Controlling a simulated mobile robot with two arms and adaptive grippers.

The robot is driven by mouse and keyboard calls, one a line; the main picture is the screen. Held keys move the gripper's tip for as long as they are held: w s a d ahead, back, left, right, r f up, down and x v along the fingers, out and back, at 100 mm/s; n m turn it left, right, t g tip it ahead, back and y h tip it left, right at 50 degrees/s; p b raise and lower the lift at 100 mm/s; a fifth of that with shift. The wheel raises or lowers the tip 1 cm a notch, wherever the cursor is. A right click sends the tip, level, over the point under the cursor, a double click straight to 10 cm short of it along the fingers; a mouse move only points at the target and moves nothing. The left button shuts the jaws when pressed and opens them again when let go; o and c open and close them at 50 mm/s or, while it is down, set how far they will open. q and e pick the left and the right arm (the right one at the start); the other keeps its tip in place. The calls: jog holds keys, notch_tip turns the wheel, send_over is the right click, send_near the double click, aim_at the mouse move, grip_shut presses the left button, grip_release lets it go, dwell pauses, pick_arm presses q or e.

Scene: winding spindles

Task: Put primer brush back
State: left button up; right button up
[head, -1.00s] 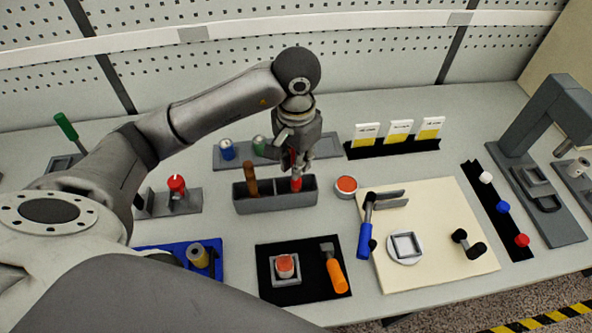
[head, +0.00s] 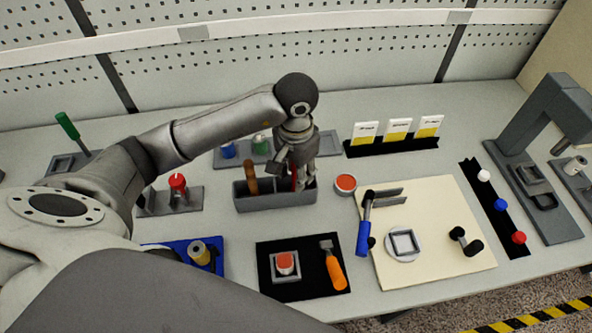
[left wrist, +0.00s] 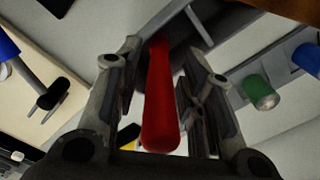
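A grey two-compartment holder (head: 262,202) stands mid-table. A tool with a brown handle (head: 251,179) leans in its left compartment. A red-handled brush (head: 294,180) is at the right compartment; its lower end is hidden, and no label shows that it is the primer brush. My left gripper (head: 304,184) points down at the right compartment, around the red handle. In the left wrist view the red handle (left wrist: 160,105) lies between my left gripper's fingers (left wrist: 163,72), with gaps on both sides, so the fingers look open. My right gripper is not in view.
A round tin with orange-red content (head: 346,183) stands just right of the holder. A rack with blue and green-topped pieces (head: 230,158) is behind it. A black mat (head: 303,288) with an orange-handled tool (head: 334,268) lies in front. A cream board (head: 430,260) is at right.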

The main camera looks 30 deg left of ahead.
pick_arm(q)
jog(key=shift+r, duration=0.1)
jog(key=shift+r+p, duration=0.2)
jog(key=shift+p, duration=0.1)
notch_tip(320, 180, up, 10)
jog(key=shift+f+b, duration=0.1)
jog(key=shift+b, duration=1.15)
jog(key=shift+r, duration=0.95)
